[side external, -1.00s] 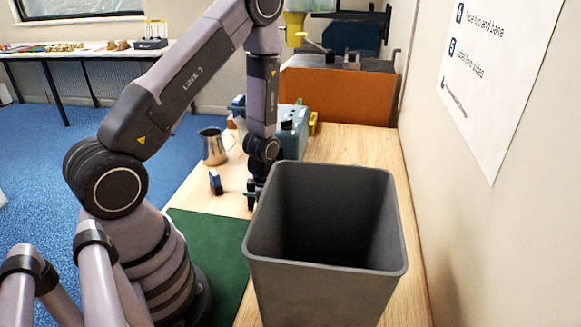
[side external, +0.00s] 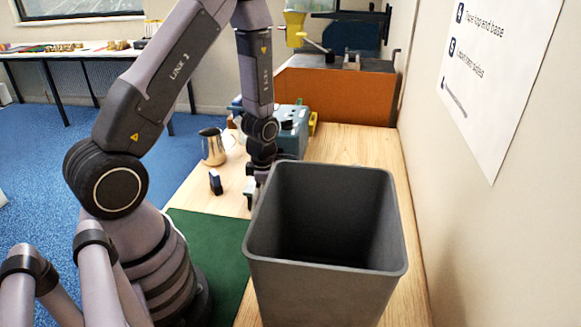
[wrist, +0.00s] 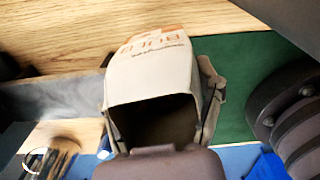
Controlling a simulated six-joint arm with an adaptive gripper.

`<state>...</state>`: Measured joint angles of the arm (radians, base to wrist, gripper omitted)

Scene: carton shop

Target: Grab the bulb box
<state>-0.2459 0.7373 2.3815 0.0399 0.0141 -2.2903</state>
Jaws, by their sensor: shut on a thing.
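The bulb box (wrist: 150,72) is a beige carton with orange print and lettering. It fills the middle of the wrist view, and its near end is dark. My gripper (wrist: 160,100) is shut on it, with a finger on each side. In the side external view my gripper (side external: 254,190) is just behind the far left rim of the grey bin. The bin and the fingers hide most of the box there.
The tall grey bin (side external: 262,250) stands open at the front right. A green mat (side external: 205,235) lies left of it. A small dark blue item (side external: 215,182) and a metal pitcher (side external: 213,148) stand to the left. A blue-grey machine (side external: 292,128) is behind.

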